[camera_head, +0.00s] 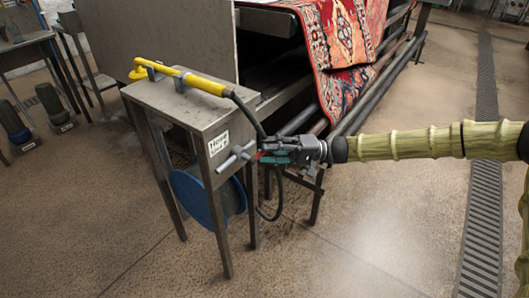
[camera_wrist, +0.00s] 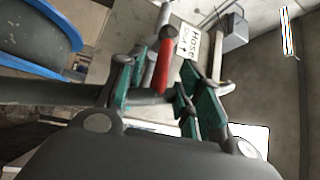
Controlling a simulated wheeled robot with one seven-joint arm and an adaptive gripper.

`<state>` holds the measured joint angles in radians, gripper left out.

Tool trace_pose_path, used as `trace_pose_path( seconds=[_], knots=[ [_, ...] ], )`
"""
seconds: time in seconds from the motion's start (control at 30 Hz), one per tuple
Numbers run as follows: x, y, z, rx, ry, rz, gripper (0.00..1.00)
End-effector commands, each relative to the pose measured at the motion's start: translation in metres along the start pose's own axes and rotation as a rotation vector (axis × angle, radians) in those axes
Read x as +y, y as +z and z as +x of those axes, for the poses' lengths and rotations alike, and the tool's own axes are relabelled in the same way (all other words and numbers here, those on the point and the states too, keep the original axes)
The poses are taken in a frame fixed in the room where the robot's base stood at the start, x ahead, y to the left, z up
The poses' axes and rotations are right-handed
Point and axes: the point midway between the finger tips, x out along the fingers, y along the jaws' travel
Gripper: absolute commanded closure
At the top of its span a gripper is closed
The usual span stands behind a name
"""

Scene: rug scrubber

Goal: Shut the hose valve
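The hose valve (camera_head: 236,158) is a grey metal pipe fitting on the front of a metal stand, below a "Hose" label (camera_head: 219,143). Its red lever (camera_wrist: 165,66) shows clearly in the wrist view; in the head view only a bit of red shows at my gripper (camera_head: 277,151). My gripper's teal-padded fingers are apart, one on each side of the lever in the wrist view (camera_wrist: 164,84). I cannot tell whether either pad touches it. The label also shows in the wrist view (camera_wrist: 188,41), beyond the lever.
A yellow wand (camera_head: 181,76) lies on the stand (camera_head: 190,103), its black hose (camera_head: 250,114) looping down beside my gripper. A blue reel (camera_head: 197,198) sits under the stand. A patterned rug (camera_head: 343,45) hangs over rollers behind.

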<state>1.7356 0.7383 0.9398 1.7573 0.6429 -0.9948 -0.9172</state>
Motion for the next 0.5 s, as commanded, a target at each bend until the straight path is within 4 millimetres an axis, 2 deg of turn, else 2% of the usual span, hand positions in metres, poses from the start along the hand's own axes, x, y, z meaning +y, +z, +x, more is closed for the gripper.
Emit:
trace_pose_path(
  seconds=[0.2, 0.5],
  knots=[
    [0.0005, 0.0004, 0.013, 0.0, 0.0, 0.0, 0.64],
    [0.0002, 0.0003, 0.0143, 0.0, 0.001, 0.001, 0.64]
  ],
)
